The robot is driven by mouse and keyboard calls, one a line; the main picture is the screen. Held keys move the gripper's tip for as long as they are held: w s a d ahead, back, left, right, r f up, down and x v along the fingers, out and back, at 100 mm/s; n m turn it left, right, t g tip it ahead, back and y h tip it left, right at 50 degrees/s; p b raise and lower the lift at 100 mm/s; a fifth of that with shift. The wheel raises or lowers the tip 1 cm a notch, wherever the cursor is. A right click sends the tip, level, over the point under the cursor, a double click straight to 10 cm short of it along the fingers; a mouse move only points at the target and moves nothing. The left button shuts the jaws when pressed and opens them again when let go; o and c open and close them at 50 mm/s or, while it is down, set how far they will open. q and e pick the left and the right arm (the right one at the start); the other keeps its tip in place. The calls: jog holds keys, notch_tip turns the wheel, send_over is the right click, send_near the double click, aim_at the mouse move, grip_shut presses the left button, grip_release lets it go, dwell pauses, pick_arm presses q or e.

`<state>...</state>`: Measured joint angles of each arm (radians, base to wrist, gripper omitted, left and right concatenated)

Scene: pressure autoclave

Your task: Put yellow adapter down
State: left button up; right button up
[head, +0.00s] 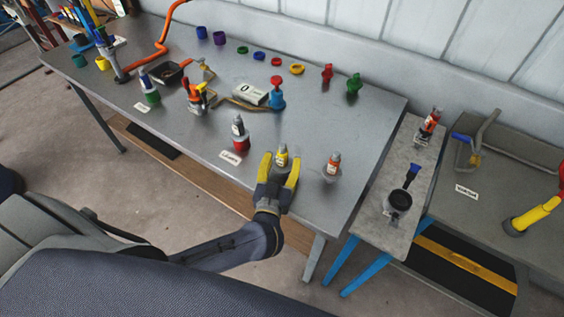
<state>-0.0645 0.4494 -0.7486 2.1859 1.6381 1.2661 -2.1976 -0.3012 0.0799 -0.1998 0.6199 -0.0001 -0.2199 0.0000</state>
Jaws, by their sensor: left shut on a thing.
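The yellow adapter (282,154) is a small upright piece with a grey tip and a yellow band, near the front right part of the grey metal table (310,122). My left gripper (280,168), with yellow fingers, is shut on it, one finger at each side. The fingers hide the adapter's lower part, so I cannot tell whether its base touches the table. My right gripper is not in view.
A similar orange-labelled piece (333,165) stands close to the right, and one with a red base (240,133) to the left. A blue fitting (277,97) and several coloured caps are farther back. A side table (392,190) with a dark cup stands right.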

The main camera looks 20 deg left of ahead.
pick_arm(q)
jog(key=shift+f, duration=0.15)
jog(key=o, duration=1.6)
jog(key=shift+c, duration=0.2)
jog(key=s+d, duration=0.2)
jog(key=s, duration=1.4)
jog(key=shift+s+d+f, duration=0.15)
jog(key=shift+s+d, duration=0.2)
jog(key=shift+s, duration=0.3)
jog(key=c, duration=0.6)
